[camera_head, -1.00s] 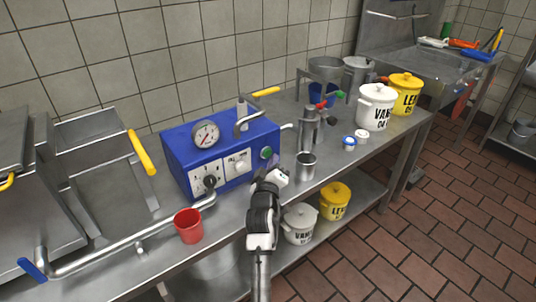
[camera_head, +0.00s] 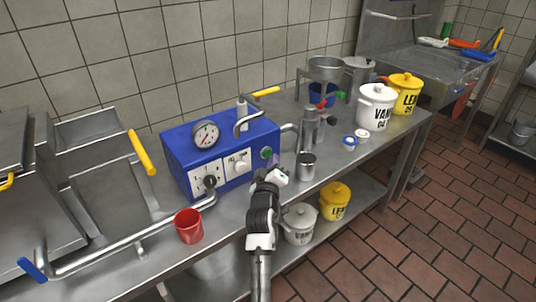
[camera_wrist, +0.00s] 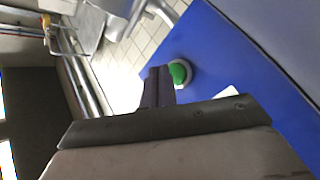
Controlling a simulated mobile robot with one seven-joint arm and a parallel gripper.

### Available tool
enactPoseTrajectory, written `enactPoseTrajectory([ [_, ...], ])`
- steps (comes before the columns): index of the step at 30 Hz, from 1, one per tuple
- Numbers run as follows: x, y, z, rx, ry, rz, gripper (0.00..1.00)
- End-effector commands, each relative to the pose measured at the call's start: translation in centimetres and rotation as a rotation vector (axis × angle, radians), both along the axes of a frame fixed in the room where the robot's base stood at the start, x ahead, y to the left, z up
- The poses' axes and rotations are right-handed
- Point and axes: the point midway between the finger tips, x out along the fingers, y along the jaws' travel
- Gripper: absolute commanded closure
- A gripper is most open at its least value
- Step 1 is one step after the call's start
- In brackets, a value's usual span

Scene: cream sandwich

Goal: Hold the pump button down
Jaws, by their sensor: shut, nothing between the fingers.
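The green pump button (camera_head: 266,153) is on the right part of the front of the blue pump box (camera_head: 220,128). My gripper (camera_head: 273,163) is in front of this part of the box, with its fingertips close to the button. In the wrist view the shut, empty fingers (camera_wrist: 157,88) point at the blue panel (camera_wrist: 225,60). The green button (camera_wrist: 179,73) with its pale ring shows just beside the fingertips, and its near side is partly hidden by them. I cannot tell whether they touch it.
A metal cup (camera_head: 306,165) stands on the bench just right of my gripper, below the spout (camera_head: 308,125). A red cup (camera_head: 188,226) stands left, near a long pipe (camera_head: 110,250). White (camera_head: 376,107) and yellow (camera_head: 405,95) tubs stand further right.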

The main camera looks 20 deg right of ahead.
Motion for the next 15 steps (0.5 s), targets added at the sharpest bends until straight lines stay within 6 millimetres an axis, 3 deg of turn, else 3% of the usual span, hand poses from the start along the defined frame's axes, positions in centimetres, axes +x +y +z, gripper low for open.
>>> enactPoseTrajectory([
  [15, 0.8, 0.27, 0.02, 0.0, 0.0, 0.0, 1.0],
])
